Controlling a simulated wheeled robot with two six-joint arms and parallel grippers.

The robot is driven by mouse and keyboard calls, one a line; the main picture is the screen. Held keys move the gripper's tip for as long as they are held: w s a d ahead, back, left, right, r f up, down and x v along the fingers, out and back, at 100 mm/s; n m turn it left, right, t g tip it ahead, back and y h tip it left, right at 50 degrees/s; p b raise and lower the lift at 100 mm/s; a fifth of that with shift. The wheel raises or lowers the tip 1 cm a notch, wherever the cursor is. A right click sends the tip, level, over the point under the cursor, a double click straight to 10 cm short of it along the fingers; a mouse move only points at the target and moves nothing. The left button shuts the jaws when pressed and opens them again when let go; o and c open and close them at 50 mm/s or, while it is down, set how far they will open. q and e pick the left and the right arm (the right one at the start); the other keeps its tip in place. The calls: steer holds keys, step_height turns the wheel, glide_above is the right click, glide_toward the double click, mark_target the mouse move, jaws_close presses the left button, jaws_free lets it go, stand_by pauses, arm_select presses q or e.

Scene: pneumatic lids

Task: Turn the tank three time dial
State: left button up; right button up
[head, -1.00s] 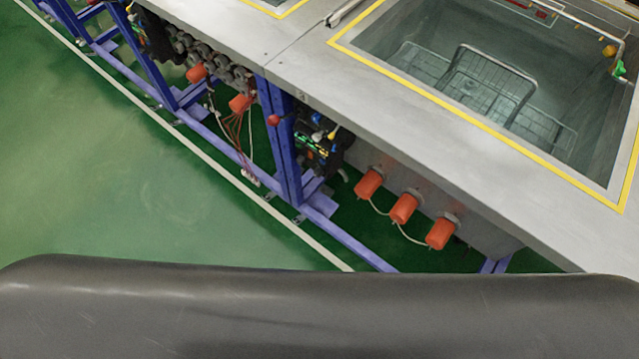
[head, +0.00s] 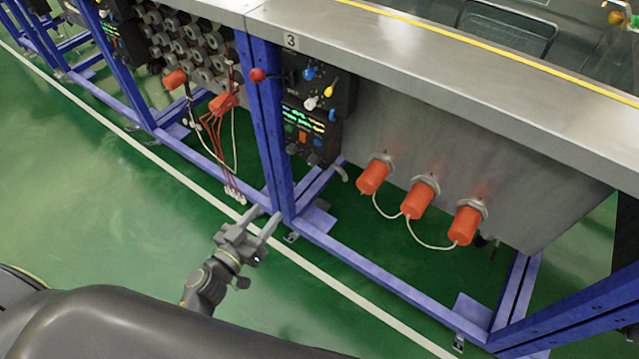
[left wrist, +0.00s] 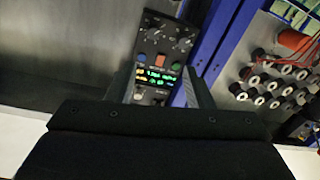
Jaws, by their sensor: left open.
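The tank marked 3 (head: 291,41) has a dark control panel (head: 328,128) under its left front edge. The panel carries a lit display (head: 303,117), coloured buttons and small dark dials (head: 303,139) low down; which is the time dial I cannot read. My left gripper (head: 266,216) is open and empty, low in front of the blue post, below and left of the panel and apart from it. In the left wrist view the panel (left wrist: 160,62) appears upside down between the open fingers, dials toward the top. My right gripper is not in view.
A blue frame post (head: 262,130) with a red knob (head: 257,75) stands left of the panel. Orange cylinders (head: 418,200) with white cables stick out of the tank on the right. Grey cylinders (head: 190,45) fill the left bay. Green floor (head: 90,190) is clear.

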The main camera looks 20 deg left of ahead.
arm_select(q)
glide_toward(311, 163)
steer(key=shift+h, duration=0.3)
steer(key=b+x, duration=0.1)
steer(key=x, duration=0.2)
steer(key=b+x, duration=0.1)
steer(key=x, duration=0.2)
steer(key=shift+w+f, duration=0.2)
steer(key=shift+w, duration=0.2)
steer(key=shift+x, duration=0.85)
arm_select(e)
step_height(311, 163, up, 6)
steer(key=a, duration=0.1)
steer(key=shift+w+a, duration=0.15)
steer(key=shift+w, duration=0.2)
arm_select(q)
steer(key=shift+r, duration=0.1)
steer(key=shift+c, duration=0.4)
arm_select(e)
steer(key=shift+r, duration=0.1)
arm_select(q)
steer(key=c, duration=0.9)
